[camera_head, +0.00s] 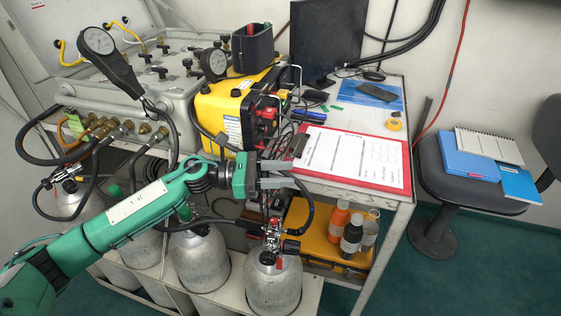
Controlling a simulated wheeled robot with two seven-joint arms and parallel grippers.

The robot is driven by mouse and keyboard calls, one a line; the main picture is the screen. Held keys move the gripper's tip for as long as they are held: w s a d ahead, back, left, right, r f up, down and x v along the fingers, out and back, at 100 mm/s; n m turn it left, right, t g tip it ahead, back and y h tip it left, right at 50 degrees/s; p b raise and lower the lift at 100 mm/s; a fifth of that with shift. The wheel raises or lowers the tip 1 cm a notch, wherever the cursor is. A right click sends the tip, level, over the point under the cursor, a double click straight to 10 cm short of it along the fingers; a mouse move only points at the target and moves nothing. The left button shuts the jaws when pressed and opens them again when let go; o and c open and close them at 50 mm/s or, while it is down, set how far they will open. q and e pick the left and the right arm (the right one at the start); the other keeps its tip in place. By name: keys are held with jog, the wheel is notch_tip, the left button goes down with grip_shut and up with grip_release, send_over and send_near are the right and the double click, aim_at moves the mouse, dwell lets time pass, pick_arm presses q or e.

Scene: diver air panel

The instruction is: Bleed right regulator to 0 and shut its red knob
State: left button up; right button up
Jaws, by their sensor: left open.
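The right regulator (272,236) sits on the valve of the right-hand grey cylinder (273,287). It has small red parts at its top and lower side; I cannot tell which is the red knob. A black hose loops up from it past my gripper. My left gripper (288,175), on the green arm from the left, is open and empty, above the regulator and apart from it. Another regulator (68,177) with red parts is on the far-left cylinder. A round gauge (97,41) and a second gauge (214,62) stand by the panel; their readings are too small.
A yellow case (225,110) stands on the bench behind my gripper. A red clipboard (352,158) lies to its right. Several bottles (350,235) stand on a lower shelf right of the regulator. A stool (450,185) with blue folders is at right.

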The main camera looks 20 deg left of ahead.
pick_arm(q)
notch_tip(320, 180, up, 3)
jog(key=shift+r, duration=0.15)
